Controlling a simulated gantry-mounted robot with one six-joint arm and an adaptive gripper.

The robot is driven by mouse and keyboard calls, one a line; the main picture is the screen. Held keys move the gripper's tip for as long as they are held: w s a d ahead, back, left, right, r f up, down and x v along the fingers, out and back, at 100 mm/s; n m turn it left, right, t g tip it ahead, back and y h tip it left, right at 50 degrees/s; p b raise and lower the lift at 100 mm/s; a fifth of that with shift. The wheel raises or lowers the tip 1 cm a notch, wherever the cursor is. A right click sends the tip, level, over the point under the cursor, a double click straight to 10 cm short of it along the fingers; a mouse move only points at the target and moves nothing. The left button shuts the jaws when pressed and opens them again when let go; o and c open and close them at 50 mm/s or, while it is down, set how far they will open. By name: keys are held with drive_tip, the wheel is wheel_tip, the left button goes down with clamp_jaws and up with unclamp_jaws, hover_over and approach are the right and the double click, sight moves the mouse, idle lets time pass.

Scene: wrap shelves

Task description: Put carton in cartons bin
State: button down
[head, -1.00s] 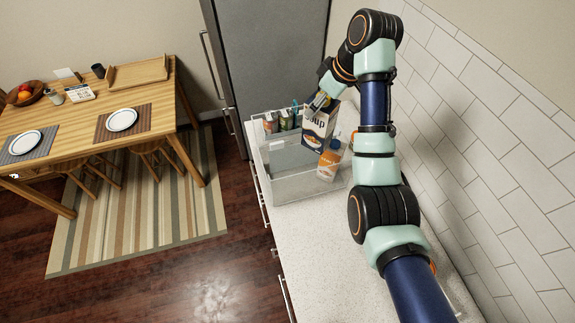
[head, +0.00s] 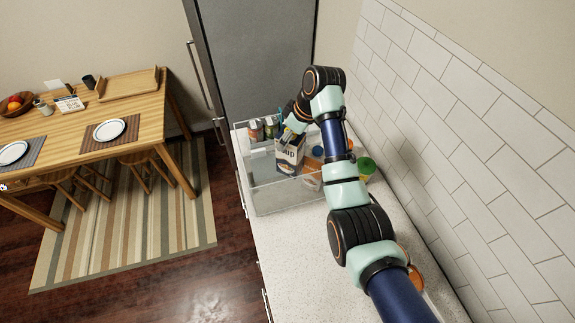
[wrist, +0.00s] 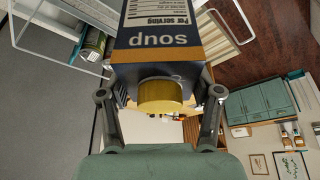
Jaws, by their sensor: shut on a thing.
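The soup carton (head: 288,158) is dark blue and white with a yellow cap. In the wrist view the carton (wrist: 165,42) fills the top middle, its cap towards me. My gripper (head: 289,137) is shut on the carton's top end, one finger on each side in the wrist view. The clear divided bin (head: 280,200) stands on the counter. The carton is over or inside its middle part; I cannot tell whether its base touches the bin floor. No compartment label is readable.
Cans (head: 256,130) stand in the bin's back left part. An orange bottle (head: 312,170) is right of the carton, partly hidden by my arm. A green-lidded container (head: 367,167) stands by the tiled wall. The near counter (head: 290,250) is clear.

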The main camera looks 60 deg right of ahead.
sight(302, 148)
wheel_tip(302, 148, down, 14)
drive_tip(key=shift+r, duration=0.15)
idle(0.3)
drive_tip(key=c, duration=0.7)
unclamp_jaws()
drive_tip(key=shift+f+b, duration=0.3)
drive_tip(key=o, duration=0.5)
drive_tip(key=shift+r, duration=0.1)
drive_tip(key=p+v, duration=0.1)
drive_tip(key=v, duration=1.1)
drive_tip(key=shift+r, duration=0.15)
